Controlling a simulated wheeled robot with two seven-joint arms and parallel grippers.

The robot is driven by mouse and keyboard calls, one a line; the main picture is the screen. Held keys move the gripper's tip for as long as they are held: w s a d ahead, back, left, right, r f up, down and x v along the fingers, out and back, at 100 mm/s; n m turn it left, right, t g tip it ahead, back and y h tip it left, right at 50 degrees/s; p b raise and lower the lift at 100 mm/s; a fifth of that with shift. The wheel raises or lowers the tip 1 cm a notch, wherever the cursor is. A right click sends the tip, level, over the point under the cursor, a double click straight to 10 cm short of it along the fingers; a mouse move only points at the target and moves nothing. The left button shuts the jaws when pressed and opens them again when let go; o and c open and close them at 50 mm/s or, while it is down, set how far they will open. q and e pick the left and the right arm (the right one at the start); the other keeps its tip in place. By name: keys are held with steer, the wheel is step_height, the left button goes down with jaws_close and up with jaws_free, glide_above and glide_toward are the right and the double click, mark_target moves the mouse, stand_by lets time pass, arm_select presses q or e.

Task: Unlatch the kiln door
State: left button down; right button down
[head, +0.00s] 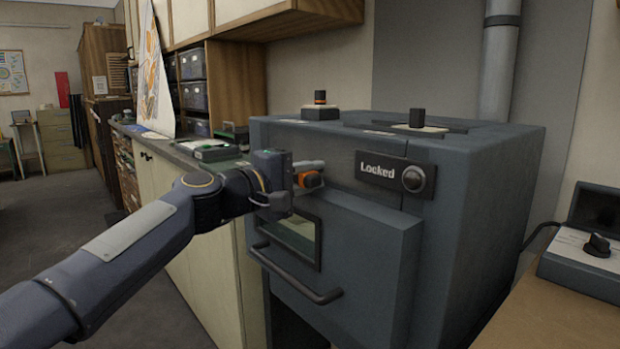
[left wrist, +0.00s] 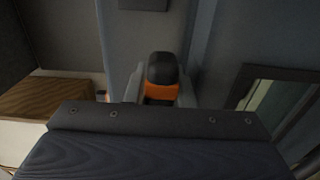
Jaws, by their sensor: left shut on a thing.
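The kiln (head: 490,200) is a dark grey box with its front door (head: 365,265) closed. The door has a small window (head: 293,236) and a bar handle (head: 296,276). A plate reading "Locked" (head: 382,170) with a round knob (head: 414,179) sits above the door on the right. My left gripper (head: 308,178) is at the upper left of the kiln front, shut on the black and orange latch handle (left wrist: 163,72). In the left wrist view, the fingers (left wrist: 160,92) are on both sides of the handle. My right gripper is not in view.
A control box with a dial (head: 597,246) stands on a wooden table (head: 540,318) at the right. A counter (head: 160,147) with cabinets runs along the left of the kiln. Open floor (head: 60,225) lies at the far left.

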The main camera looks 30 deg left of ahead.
arm_select(q)
steer(key=shift+f, duration=0.1)
steer(key=c, duration=1.2)
jaws_free()
steer(key=shift+c, duration=0.2)
steer(key=shift+s, duration=0.1)
steer(key=v, duration=0.7)
steer(key=shift+s+a, duration=0.15)
steer(key=shift+s, duration=0.1)
